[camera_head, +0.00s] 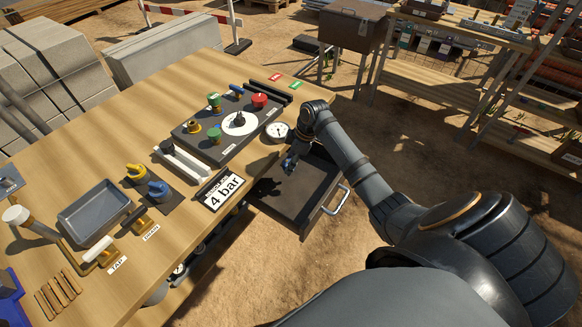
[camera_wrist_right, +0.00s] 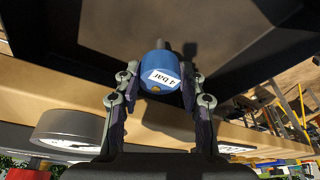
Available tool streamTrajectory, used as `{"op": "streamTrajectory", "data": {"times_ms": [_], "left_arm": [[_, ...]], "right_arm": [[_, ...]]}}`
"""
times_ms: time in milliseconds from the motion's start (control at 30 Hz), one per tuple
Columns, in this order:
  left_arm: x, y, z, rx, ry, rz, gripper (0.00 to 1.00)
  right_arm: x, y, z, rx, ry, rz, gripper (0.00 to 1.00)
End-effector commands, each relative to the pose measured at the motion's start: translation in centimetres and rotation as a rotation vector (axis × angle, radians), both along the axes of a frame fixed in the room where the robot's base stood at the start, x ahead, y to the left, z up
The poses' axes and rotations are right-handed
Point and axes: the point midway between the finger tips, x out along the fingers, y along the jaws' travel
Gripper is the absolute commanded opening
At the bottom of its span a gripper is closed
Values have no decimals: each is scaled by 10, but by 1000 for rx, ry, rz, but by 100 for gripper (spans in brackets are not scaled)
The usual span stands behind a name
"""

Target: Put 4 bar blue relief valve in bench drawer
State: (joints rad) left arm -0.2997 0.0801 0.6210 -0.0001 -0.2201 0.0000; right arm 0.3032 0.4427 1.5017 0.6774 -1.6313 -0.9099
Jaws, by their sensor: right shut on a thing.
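The blue relief valve (camera_wrist_right: 160,72) with a white "4 bar" label sits between the fingers of my right gripper (camera_wrist_right: 160,88) in the right wrist view. The gripper is shut on it. In the head view my right gripper (camera_head: 290,160) points down over the open bench drawer (camera_head: 308,205), and the valve is mostly hidden there. The drawer is a dark, shallow box pulled out from the bench's right side, with a metal handle. The wrist view also shows its dark inside (camera_wrist_right: 235,35). I cannot tell whether the valve touches the drawer. My left gripper is out of view.
The wooden bench (camera_head: 75,150) carries a dark manifold panel (camera_head: 205,145) with coloured knobs, a round gauge (camera_head: 278,131), a "4 bar" sign (camera_head: 223,193), a grey tray (camera_head: 95,213) and yellow and blue valve parts. Sandy ground lies right of the drawer.

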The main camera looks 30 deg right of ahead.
Motion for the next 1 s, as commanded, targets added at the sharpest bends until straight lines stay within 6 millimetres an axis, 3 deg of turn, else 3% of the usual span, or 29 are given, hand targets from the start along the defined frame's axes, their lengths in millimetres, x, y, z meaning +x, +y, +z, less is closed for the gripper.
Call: {"op": "streamTrajectory", "data": {"times_ms": [67,300,667,700,833,1000], "left_arm": [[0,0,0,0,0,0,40],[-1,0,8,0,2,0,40],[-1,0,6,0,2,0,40],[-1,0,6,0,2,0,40],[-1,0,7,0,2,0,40],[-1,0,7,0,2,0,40]], "right_arm": [[1,-1,-1,0,-1,0,0],[3,-3,-33,0,1,0,0],[3,-3,-39,-2,0,1,0],[3,-3,-39,-1,0,1,44],[3,-3,-39,-1,0,1,62],[3,-3,-39,-1,0,1,63]]}}
